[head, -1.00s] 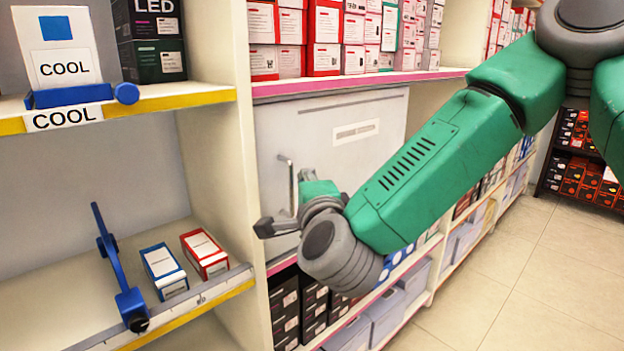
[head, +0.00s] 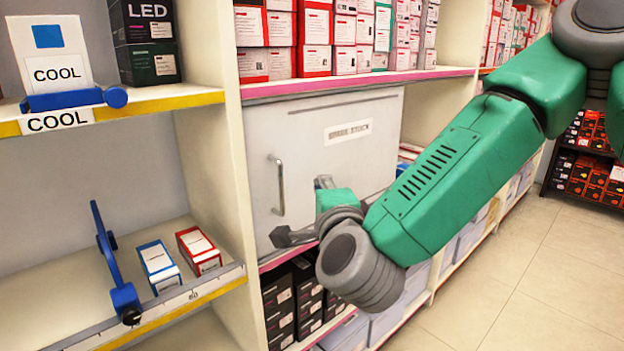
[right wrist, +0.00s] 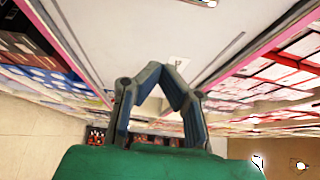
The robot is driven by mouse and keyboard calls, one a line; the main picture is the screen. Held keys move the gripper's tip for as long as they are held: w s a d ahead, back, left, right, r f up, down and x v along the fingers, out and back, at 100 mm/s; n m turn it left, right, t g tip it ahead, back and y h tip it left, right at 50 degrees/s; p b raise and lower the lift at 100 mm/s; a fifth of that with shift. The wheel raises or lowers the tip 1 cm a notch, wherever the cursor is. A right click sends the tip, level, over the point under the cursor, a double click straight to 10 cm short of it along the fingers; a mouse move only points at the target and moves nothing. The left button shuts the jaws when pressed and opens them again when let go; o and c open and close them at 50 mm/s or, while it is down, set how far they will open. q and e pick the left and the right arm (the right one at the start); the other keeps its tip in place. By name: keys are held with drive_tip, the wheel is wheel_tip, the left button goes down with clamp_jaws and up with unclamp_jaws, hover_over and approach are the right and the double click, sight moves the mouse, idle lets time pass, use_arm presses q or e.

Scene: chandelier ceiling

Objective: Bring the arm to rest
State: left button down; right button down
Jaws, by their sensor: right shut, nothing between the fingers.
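My right arm reaches in from the upper right in the head view, in front of the shelving. Its gripper (head: 289,237) is shut and empty, in front of the lower part of a closed grey cabinet door (head: 300,135). The door's upright handle (head: 280,186) stands just left of and above the gripper, with a visible gap between them in the picture. In the right wrist view the blue-grey fingers (right wrist: 170,68) come together at their tips with nothing between them. My left gripper is not in view.
Left shelves hold a red box (head: 199,251), a blue box (head: 158,267), a blue bracket (head: 112,262) and a COOL sign (head: 52,60). Dark boxes (head: 280,310) sit below the door. The tiled floor (head: 520,270) at right is clear.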

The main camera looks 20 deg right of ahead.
drive_tip(key=s+a, duration=0.3)
drive_tip(key=s, duration=0.2)
drive_tip(key=s+d+f+n+g+y, duration=0.1)
drive_tip(key=s+f+n+g, duration=0.25)
drive_tip(key=f, duration=0.55)
drive_tip(key=s+f+n+g+y+p, duration=0.1)
drive_tip(key=s+f+n+g+y, duration=0.15)
drive_tip(key=f+n, duration=0.45)
drive_tip(key=s+d+f+n+g+y, duration=0.1)
drive_tip(key=s+f+n+g, duration=0.2)
drive_tip(key=f, duration=0.8)
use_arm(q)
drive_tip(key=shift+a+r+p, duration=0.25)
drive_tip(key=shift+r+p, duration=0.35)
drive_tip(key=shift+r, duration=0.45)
use_arm(e)
drive_tip(key=s+d+f+n+g+h, duration=0.1)
drive_tip(key=s+d+f+n+g, duration=0.2)
drive_tip(key=s+f, duration=0.3)
drive_tip(key=s+d+f+n+g, duration=0.4)
drive_tip(key=s+d+f+g, duration=0.1)
drive_tip(key=s, duration=0.9)
drive_tip(key=shift+d+f+h, duration=0.35)
drive_tip(key=shift+d+f, duration=0.35)
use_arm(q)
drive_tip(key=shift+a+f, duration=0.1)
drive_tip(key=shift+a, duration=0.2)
use_arm(e)
drive_tip(key=shift+a+r, duration=0.1)
drive_tip(key=shift+a, duration=0.2)
